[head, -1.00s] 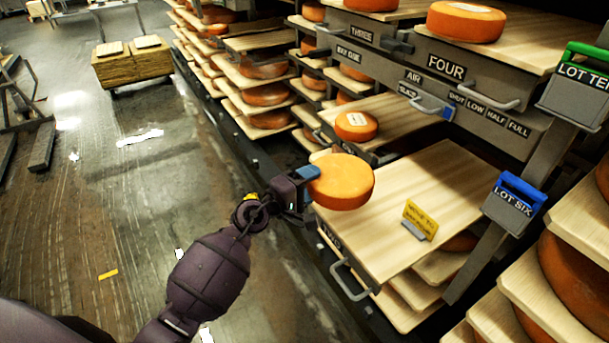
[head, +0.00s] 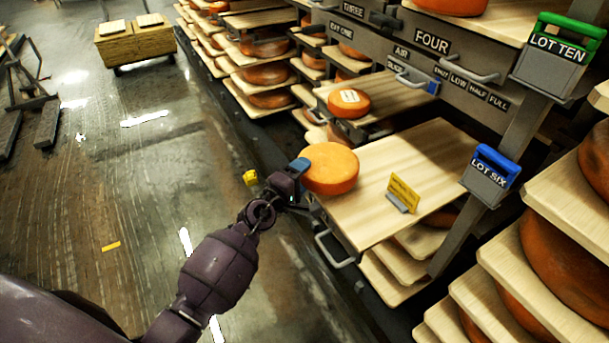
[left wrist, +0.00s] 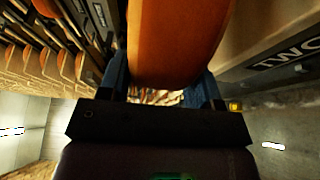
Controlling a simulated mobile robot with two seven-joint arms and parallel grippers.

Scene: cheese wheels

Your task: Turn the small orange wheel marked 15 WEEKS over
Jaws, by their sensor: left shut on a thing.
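My left gripper (head: 298,176) is shut on a plain-faced orange wheel (head: 331,166), gripping it by its edge. The wheel is roughly flat, over the left back part of a pale wooden board (head: 430,160); I cannot tell whether it touches the board. No marking shows on its visible face. In the left wrist view the wheel (left wrist: 175,40) stands between the two blue fingers (left wrist: 165,90). Another small orange wheel (head: 349,108) with a white label on top sits on the shelf board behind; its label is too small to read. My right gripper is not in view.
A yellow sign (head: 403,192) stands on the board, right of the held wheel. A blue LOT SIX tag (head: 490,172) is on the post at right, with a green LOT TEN tag (head: 558,48) above. Shelves of wheels fill the right side.

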